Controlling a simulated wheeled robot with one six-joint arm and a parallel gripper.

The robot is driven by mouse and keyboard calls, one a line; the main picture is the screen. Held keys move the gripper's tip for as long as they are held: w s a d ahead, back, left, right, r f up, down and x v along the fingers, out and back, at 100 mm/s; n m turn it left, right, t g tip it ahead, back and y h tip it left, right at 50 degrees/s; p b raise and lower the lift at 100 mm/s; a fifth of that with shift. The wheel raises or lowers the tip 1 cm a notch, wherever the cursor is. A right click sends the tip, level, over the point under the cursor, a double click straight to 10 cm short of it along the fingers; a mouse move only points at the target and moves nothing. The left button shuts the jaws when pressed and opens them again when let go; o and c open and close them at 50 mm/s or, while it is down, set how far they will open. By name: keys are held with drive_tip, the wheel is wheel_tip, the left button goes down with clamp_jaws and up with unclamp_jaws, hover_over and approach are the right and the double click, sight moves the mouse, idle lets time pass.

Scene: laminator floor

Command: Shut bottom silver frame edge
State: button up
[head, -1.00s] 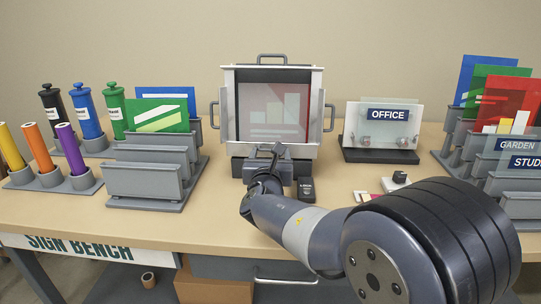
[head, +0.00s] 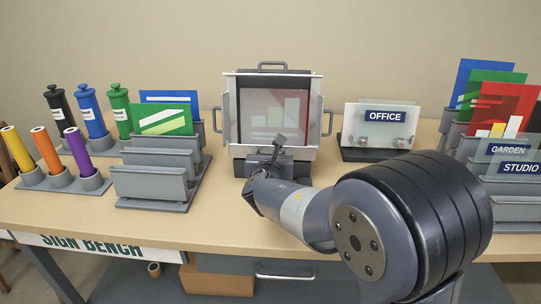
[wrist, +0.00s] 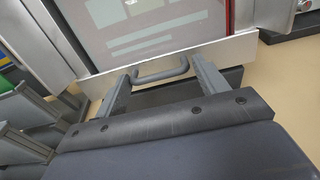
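My gripper (wrist: 162,88) is open, one finger on each side of this handle, with gaps between. In the head view my gripper (head: 275,150) is in front of the frame's lower middle and hides part of the bottom edge.
A grey rack (head: 150,182) with green and blue boards stands left of the frame, beside several colored tubes (head: 75,140). An OFFICE sign (head: 386,116) on a dark stand is close on the right. More boards and signs (head: 505,150) fill the far right.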

drive_tip(key=shift+o, duration=0.8)
drive_tip(key=shift+w+d, duration=0.1)
drive_tip(key=shift+d, duration=0.05)
drive_tip(key=s+r, duration=0.2)
drive_tip(key=s, duration=0.8)
drive_tip(key=shift+s+a, duration=0.2)
drive_tip(key=shift+s, duration=0.1)
